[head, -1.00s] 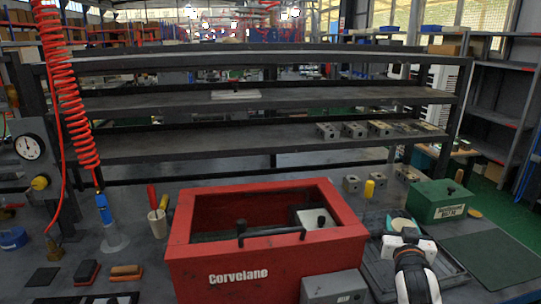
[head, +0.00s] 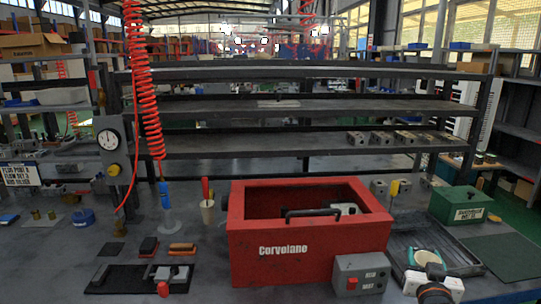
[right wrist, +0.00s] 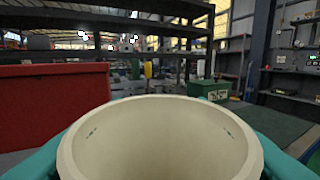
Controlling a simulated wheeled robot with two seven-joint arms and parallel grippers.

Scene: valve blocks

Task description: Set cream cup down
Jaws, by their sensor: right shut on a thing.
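The cream cup (right wrist: 160,140) fills the lower middle of the right wrist view, with its open mouth toward the camera and its inside empty. Teal fingers of my right gripper (head: 427,258) close on it from both sides. In the head view this gripper is at the lower right, above the grey tray (head: 398,250); the cup is mostly hidden there by the fingers and wrist. I cannot tell whether the cup's base touches anything. My left gripper is not in view.
A red box (head: 308,268) marked Corvelane stands left of my right gripper, with a grey button box (head: 360,275) before it. A green box (head: 460,205) stands behind right, and a dark green mat (head: 508,256) lies clear at right. Another beige cup (head: 207,212) holds a red-handled tool.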

